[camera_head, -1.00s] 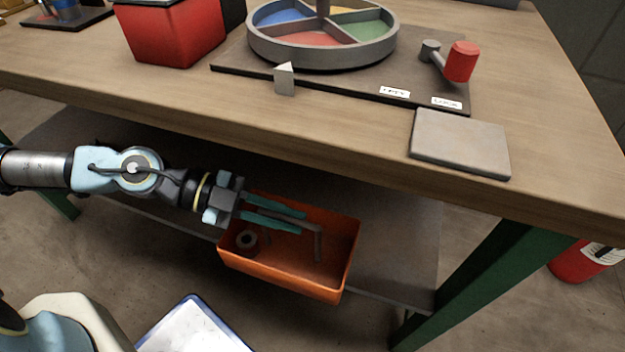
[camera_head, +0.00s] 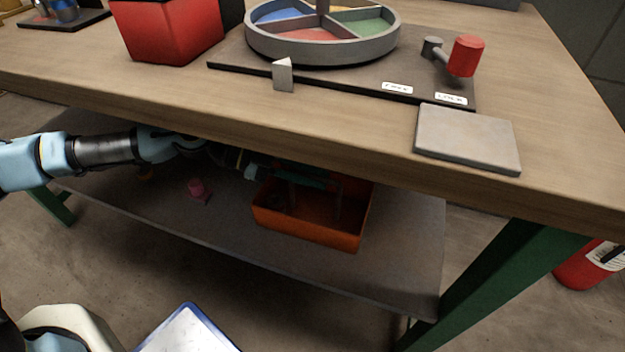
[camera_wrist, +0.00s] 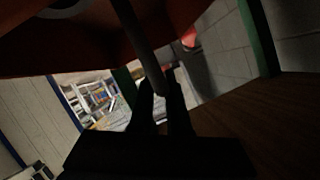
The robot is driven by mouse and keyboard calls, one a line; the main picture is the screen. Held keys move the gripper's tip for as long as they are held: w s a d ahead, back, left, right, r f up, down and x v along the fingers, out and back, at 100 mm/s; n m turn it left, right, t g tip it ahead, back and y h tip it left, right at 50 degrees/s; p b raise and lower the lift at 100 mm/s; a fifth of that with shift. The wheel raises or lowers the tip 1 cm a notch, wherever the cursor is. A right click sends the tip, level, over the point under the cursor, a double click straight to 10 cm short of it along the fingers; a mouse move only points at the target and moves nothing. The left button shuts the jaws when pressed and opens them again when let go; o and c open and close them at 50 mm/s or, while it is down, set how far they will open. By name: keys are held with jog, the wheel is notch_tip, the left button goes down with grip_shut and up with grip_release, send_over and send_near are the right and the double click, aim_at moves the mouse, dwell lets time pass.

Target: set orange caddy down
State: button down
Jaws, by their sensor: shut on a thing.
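The orange caddy (camera_head: 310,222) is an open box under the table, over or on the lower shelf (camera_head: 200,222); whether its base touches the shelf I cannot tell. My gripper (camera_head: 300,178) reaches in under the tabletop at the caddy, partly in shadow. In the wrist view my gripper (camera_wrist: 168,98) is shut on the caddy's dark handle bar (camera_wrist: 138,35). The caddy's dark orange side (camera_wrist: 60,48) fills the upper left there. A round item inside it shows only in part.
A pink object (camera_head: 197,188) sits on the shelf left of the caddy. The tabletop (camera_head: 340,125) overhangs close above my arm. A green table leg (camera_head: 495,275) stands at the right. Bare shelf lies in front of the caddy and to its left.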

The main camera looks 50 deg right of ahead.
jog(key=shift+f, duration=0.35)
jog(key=shift+f, duration=0.2)
jog(key=c, duration=0.9)
grip_release()
jog(key=shift+r, duration=0.1)
jog(key=shift+r, duration=0.15)
jog(key=p+v, duration=0.1)
jog(key=v, duration=1.1)
